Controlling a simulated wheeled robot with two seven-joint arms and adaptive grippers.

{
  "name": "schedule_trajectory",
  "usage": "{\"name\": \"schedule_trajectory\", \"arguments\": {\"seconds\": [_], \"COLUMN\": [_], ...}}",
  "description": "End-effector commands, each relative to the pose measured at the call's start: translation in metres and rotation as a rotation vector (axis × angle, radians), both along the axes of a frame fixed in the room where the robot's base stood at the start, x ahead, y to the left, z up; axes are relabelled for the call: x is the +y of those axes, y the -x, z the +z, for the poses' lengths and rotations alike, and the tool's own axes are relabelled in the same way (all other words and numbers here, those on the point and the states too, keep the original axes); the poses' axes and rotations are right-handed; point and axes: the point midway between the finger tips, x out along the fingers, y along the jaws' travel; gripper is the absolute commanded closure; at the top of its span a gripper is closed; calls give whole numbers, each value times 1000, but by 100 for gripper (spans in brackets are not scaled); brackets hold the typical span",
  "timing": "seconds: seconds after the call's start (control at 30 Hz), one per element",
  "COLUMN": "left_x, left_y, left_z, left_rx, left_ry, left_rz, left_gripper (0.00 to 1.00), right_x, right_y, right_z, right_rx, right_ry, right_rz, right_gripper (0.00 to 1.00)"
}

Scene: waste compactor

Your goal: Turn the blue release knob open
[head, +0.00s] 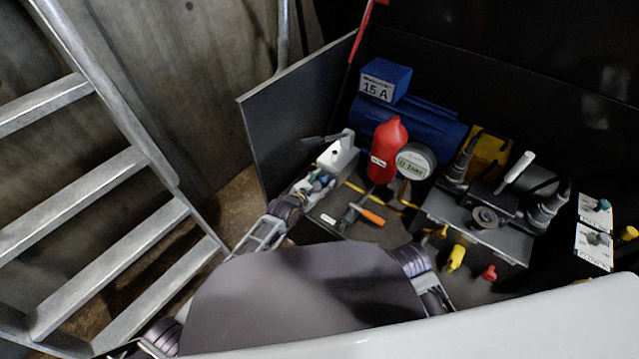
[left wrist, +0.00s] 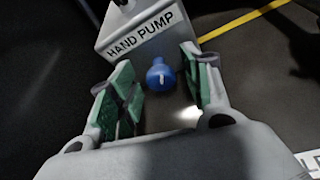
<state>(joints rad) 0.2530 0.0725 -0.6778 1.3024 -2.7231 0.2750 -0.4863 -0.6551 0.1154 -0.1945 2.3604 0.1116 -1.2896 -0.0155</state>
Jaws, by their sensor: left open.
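The blue release knob (left wrist: 160,75) shows in the left wrist view at the foot of the grey hand pump block (left wrist: 145,30), which is labelled HAND PUMP. A small white mark is on the knob's face. My left gripper (left wrist: 157,88) is open, with one green-padded finger on each side of the knob and a visible gap to each. In the head view my left gripper (head: 318,183) is just below the light grey pump block (head: 339,155). The knob is hard to tell apart from the gripper there. My right gripper is not in view; only part of that arm shows.
A red bottle (head: 388,150), a round gauge (head: 415,161) and an orange-handled tool (head: 370,216) are right of the left gripper. A dark panel (head: 290,120) stands behind it. A metal ladder (head: 100,190) is at the left. A valve block (head: 480,235) is farther right.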

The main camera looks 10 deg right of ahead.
Motion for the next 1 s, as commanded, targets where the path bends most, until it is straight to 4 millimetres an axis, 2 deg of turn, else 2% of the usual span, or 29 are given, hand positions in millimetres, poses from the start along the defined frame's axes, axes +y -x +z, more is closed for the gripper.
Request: {"name": "schedule_trajectory", "arguments": {"seconds": [0.37,1.0], "left_x": [6,36], "left_y": [8,45], "left_z": [3,22], "left_rx": [1,1], "left_ry": [1,-1], "left_rz": [0,0], "left_gripper": [52,52], "right_x": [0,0], "right_y": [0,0], "right_z": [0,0], "right_rx": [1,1], "right_ry": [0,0], "right_rz": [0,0], "right_gripper": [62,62]}}
